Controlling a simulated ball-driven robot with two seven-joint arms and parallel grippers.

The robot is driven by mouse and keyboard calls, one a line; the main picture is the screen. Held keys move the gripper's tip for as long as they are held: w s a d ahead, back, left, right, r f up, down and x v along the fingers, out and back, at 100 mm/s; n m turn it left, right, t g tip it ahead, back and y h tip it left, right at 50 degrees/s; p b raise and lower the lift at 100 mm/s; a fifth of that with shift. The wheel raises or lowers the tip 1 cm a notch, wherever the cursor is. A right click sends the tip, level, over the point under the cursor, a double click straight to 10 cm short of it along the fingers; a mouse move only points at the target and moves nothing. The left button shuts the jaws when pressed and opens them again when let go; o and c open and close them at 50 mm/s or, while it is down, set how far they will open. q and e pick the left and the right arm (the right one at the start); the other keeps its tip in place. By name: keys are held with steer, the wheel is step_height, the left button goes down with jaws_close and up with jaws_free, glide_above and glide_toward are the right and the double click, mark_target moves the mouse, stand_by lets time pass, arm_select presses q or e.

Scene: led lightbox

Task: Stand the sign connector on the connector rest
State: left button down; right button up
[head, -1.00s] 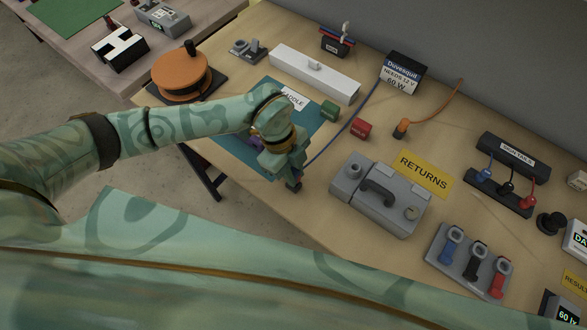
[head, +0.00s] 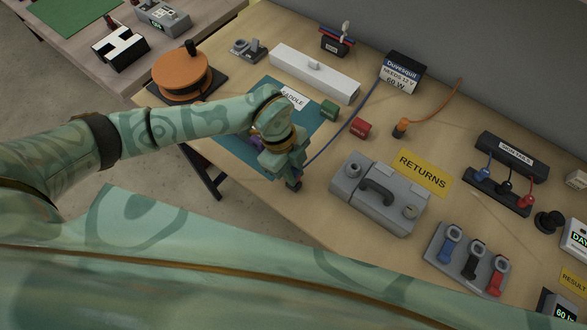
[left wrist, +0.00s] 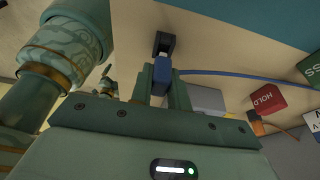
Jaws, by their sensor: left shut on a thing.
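My left gripper (head: 290,178) is over the near edge of the workbench, pointing down. In the left wrist view its two fingers (left wrist: 160,84) are shut on the blue sign connector (left wrist: 161,67), whose blue cable leads off to the right. In the head view the hand hides the connector; the cable (head: 334,138) runs from the hand up to the sign's box (head: 402,72). A small black holder, apparently the connector rest (left wrist: 165,42), is just past the fingertips, partly behind the connector. Its dark edge shows below the hand (head: 295,186). I cannot tell whether they touch.
A teal mat (head: 218,122) lies under my left arm. A red HOLD block (head: 360,128) and a green block (head: 329,108) stand right of the hand. A grey case with a handle (head: 380,193) stands close on the right. The bench's front edge is very near.

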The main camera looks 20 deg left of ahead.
arm_select(q)
steer(key=shift+f+b, duration=0.55)
steer(key=shift+f, duration=0.45)
steer(key=c, duration=1.3)
jaws_free()
steer(key=shift+o, duration=0.2)
steer(key=p+v, duration=0.7)
steer(key=shift+r, duration=0.4)
steer(key=shift+w+a, duration=0.1)
steer(key=shift+a, duration=0.05)
